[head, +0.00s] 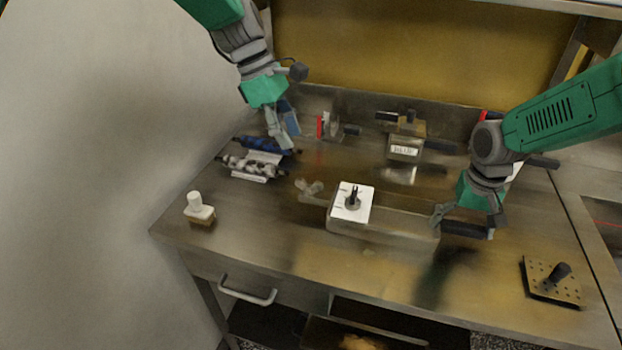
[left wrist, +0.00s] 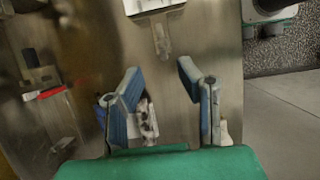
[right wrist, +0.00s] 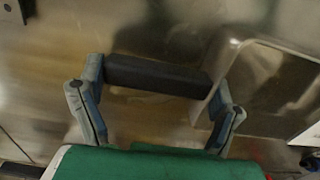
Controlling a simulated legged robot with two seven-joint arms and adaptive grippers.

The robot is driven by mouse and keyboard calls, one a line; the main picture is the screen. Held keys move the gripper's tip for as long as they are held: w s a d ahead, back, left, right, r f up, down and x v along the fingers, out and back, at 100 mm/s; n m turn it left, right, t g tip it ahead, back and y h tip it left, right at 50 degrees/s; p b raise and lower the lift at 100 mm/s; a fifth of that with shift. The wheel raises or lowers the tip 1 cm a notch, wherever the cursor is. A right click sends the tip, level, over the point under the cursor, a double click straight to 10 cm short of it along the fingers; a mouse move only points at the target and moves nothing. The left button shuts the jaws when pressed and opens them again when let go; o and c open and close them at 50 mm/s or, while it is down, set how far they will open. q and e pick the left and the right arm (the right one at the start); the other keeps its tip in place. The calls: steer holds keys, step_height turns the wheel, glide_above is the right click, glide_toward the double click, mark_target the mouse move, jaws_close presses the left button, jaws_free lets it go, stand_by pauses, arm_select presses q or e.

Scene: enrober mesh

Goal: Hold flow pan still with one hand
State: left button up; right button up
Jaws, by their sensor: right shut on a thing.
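The flow pan (head: 395,229) is a low, long metal pan on the steel table's middle, with a white plate (head: 363,205) with a dark knob on its left part. A black handle (head: 466,230) is at its right end. My right gripper (head: 465,224) is shut on this handle. In the right wrist view the black bar (right wrist: 158,76) spans between the fingers, and the pan's metal edge (right wrist: 262,85) shows to the right. My left gripper (head: 284,130) is open and empty, raised over the back left of the table; its fingers (left wrist: 160,84) stand apart in the left wrist view.
A blue roller and a grey spiral roller (head: 252,166) lie near the left gripper. A white-knobbed block (head: 200,212) stands at the front left. A perforated plate with a black knob (head: 552,281) lies at the front right. A handled box (head: 405,148) stands behind the pan.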

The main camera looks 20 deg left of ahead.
mark_target(312, 181)
arm_select(q)
steer(key=x, duration=1.2)
steer(key=shift+c, duration=0.4)
jaws_close()
